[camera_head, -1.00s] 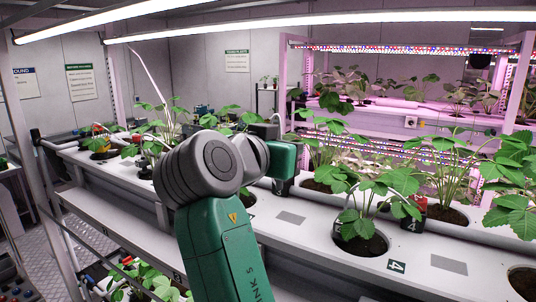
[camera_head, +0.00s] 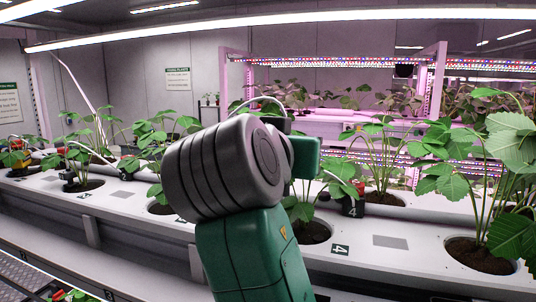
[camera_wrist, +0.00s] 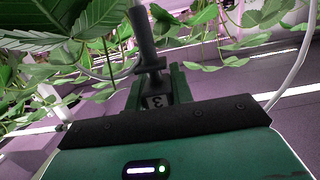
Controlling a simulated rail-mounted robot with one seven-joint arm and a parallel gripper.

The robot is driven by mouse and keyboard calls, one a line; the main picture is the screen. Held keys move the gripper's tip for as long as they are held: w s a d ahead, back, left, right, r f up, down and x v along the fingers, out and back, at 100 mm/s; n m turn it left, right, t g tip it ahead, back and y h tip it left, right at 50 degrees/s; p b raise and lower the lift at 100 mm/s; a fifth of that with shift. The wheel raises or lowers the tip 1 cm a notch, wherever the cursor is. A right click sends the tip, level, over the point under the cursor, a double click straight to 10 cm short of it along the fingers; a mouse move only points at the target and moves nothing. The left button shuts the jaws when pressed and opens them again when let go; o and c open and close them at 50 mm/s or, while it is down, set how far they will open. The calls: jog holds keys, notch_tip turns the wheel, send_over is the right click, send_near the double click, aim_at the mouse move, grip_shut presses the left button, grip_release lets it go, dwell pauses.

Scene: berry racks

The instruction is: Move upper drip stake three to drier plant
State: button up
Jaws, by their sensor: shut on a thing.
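My gripper (camera_wrist: 163,88) is shut on a dark drip stake (camera_wrist: 144,38) in the wrist view. The stake's block, marked 3, sits between the green fingers, and its dark shaft points up in the picture. In the head view my arm hides the stake and the fingertips. A leafy plant (camera_head: 305,210) stands in a pot hole just right of my arm, by a plate marked 4. A larger plant (camera_head: 486,190) grows in dark soil at the right. I cannot tell from the frames which plant is drier.
The white gutter top (camera_head: 376,262) runs across the view with several plants in it. A dark block marked 4 (camera_head: 352,207) stands behind the nearer plant. Leaves (camera_wrist: 65,30) hang close to the stake in the wrist view. A pink-lit rack (camera_head: 440,90) stands behind.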

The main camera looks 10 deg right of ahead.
jog(key=b, duration=0.2)
send_over(320, 230)
notch_tip(320, 230, down, 4)
jog(key=shift+b, duration=1)
jog(key=shift+f+b, duration=0.35)
jog(key=shift+f, duration=0.25)
jog(key=shift+f, duration=0.65)
dwell(0.7)
jog(key=shift+f+b, duration=0.85)
jog(key=shift+f, duration=0.8)
jog(key=o, duration=1.4)
jog(key=shift+r, duration=0.1)
